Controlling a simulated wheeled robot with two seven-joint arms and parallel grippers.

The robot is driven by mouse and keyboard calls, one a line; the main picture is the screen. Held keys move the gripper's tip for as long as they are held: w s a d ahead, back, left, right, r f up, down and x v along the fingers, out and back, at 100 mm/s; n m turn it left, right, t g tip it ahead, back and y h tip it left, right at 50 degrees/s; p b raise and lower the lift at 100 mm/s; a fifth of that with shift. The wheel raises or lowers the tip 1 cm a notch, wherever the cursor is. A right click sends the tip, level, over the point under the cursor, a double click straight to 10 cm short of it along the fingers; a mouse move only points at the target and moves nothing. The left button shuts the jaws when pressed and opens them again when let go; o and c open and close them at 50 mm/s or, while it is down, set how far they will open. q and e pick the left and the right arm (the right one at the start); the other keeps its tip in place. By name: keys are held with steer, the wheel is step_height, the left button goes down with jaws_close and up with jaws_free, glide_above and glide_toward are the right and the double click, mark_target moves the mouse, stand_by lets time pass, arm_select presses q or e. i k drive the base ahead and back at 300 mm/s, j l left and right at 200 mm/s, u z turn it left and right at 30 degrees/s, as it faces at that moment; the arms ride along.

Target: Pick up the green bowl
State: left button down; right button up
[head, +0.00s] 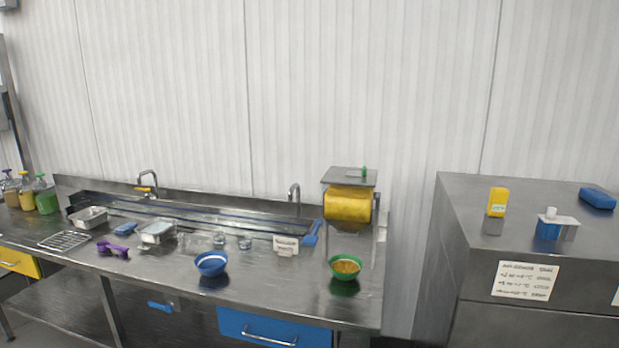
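The green bowl (344,276) stands upright on the steel counter, below the yellow drum of the dispenser, near the counter's right end. It holds a yellowish grain-like filling. Nothing is touching it from my side. Neither of my grippers shows in the head view.
A blue bowl (211,264) stands left of the green one. The dispenser (348,205) rises above and behind the green bowl. A white box (286,245) and a blue scoop (312,234) lie behind. A steel cabinet (455,235) stands right, past a gap. The counter between the bowls is clear.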

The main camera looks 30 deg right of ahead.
mark_target(346, 268)
steer(key=z, duration=1.3)
